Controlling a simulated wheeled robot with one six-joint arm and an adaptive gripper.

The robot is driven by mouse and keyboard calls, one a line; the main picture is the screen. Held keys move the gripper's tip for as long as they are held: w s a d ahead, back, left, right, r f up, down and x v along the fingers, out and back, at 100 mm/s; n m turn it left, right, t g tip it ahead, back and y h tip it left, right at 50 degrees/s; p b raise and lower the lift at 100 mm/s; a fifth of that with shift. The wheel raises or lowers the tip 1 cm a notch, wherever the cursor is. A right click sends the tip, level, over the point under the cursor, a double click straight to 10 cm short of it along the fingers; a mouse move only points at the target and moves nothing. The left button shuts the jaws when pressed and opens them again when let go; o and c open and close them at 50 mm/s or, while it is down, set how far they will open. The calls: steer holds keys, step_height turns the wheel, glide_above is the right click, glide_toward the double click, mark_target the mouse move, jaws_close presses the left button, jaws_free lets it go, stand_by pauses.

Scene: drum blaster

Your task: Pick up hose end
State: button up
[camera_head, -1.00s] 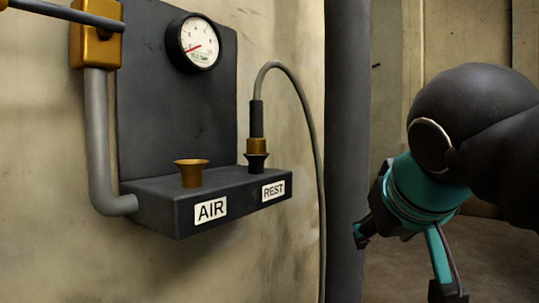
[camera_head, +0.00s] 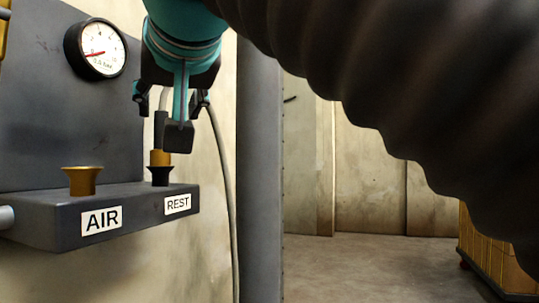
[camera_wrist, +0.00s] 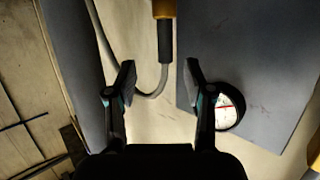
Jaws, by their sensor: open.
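The hose end has a brass collar (camera_head: 160,158) and a dark sleeve, and stands upright in the black REST socket (camera_head: 160,177). My gripper (camera_head: 172,118) is at the top of the sleeve and partly hides it and the hose in the head view. In the wrist view my gripper (camera_wrist: 161,78) is open, its two fingers well apart. There the dark sleeve (camera_wrist: 165,43) appears just beyond the fingertips, between their lines and nearer the right finger. The jaws are empty. I cannot tell the exact depth between fingertips and sleeve.
The dark shelf (camera_head: 50,232) also carries an empty brass AIR socket (camera_head: 82,180). A pressure gauge (camera_head: 95,50) is on the back panel; it shows in the wrist view (camera_wrist: 229,110) close to the right finger. The grey hose (camera_head: 228,190) hangs beside a dark pillar (camera_head: 260,170).

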mark_target(161, 126)
steer(key=shift+a+x, duration=0.2)
steer(key=shift+x, duration=2.1)
steer(key=shift+a+x, duration=0.15)
steer(key=shift+x, duration=2.1)
steer(key=shift+s, duration=0.15)
steer(key=shift+c, duration=0.3)
jaws_close()
